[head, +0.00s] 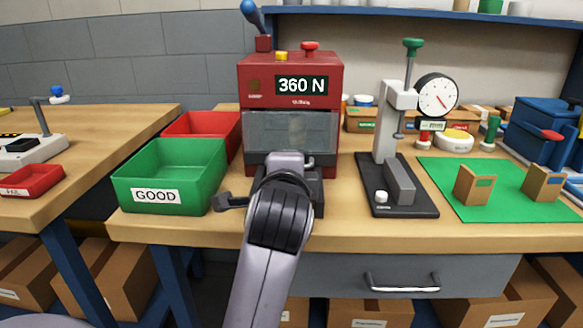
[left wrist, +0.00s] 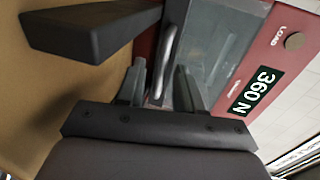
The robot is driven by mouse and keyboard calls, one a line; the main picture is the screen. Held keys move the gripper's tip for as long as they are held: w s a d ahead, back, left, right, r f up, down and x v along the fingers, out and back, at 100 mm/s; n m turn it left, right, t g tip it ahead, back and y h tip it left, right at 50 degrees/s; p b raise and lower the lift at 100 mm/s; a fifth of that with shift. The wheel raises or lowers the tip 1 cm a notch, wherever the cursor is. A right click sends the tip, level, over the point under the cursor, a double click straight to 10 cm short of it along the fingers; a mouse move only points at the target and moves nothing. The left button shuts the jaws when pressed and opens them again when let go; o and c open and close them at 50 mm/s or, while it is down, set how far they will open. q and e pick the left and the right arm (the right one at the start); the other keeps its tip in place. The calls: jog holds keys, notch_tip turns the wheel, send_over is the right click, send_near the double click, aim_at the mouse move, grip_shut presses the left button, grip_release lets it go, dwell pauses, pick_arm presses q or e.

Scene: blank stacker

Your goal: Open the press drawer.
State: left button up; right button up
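The press (head: 290,80) is a red machine with a 360 N display and a grey window front (head: 290,130); it also shows in the left wrist view (left wrist: 262,45). A silver bar handle (left wrist: 169,45) runs along its front below the window. My left gripper (left wrist: 158,82) is open in front of the press, its two fingers apart on either side of the handle's near end. I cannot tell whether they touch it. My right gripper is not in view.
A dark bar (left wrist: 95,28) sticks out beside my left gripper. A green GOOD bin (head: 172,172) and a red bin (head: 205,130) stand left of the press. A gauge stand (head: 390,130) and a green mat (head: 500,200) are to the right. A grey bench drawer (head: 340,270) is below.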

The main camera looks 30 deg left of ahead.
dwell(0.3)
pick_arm(q)
grip_shut()
dwell(1.3)
